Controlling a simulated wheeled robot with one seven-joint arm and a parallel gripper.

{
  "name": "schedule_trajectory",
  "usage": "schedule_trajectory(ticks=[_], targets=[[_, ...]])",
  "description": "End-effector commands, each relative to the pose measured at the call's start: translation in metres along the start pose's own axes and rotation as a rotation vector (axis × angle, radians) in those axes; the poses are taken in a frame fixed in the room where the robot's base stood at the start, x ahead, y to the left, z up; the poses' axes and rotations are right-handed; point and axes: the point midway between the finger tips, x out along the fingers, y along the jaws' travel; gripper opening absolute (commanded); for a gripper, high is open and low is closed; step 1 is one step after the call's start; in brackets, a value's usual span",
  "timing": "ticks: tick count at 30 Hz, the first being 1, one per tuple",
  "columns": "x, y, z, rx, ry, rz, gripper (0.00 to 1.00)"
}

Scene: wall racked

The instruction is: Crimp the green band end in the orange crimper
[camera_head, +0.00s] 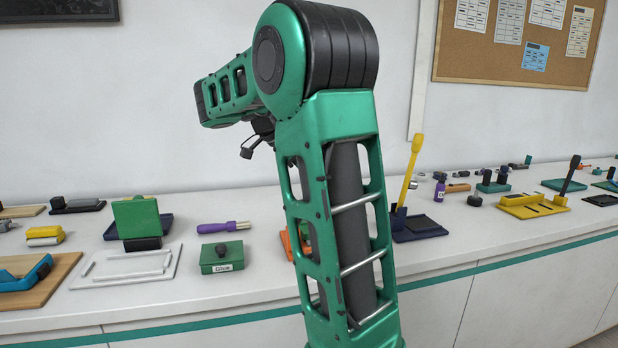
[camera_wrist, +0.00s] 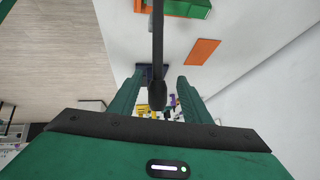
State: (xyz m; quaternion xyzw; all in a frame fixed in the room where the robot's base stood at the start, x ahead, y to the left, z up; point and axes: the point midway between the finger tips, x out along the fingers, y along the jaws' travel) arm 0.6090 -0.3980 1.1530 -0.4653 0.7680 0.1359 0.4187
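An orange piece (camera_head: 286,243), perhaps the crimper, shows only in part behind my arm in the head view; a bit of green shows beside it. The wrist view shows a flat orange plate (camera_wrist: 202,52) on the counter and a green piece (camera_wrist: 185,8) at the top edge. I cannot tell which green piece is the band end. A black rod with a thick end (camera_wrist: 157,90) crosses the wrist view from the top and ends between the fingers of my gripper (camera_wrist: 160,76). The fingers are apart, with gaps on both sides of the rod. My arm hides the gripper in the head view.
Left of the arm are a green labelled box (camera_head: 222,258), a purple-handled tool (camera_head: 222,227), a white frame (camera_head: 127,266) and a green block (camera_head: 137,218). Right are a yellow lever on a dark blue base (camera_head: 415,160) and a yellow base with black lever (camera_head: 535,206).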

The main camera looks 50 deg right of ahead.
Motion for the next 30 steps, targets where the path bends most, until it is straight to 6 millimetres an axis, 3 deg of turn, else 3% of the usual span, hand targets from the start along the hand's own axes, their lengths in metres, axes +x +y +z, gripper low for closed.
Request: schedule_trajectory(ticks=[10,21,30], targets=[[-0.004,0.0,-0.003,0.007,0.002,-0.001,0.43],[-0.055,-0.001,-0.001,0.005,0.001,-0.004,0.43],[-0.063,-0.001,0.0,0.001,0.002,0.004,0.43]])
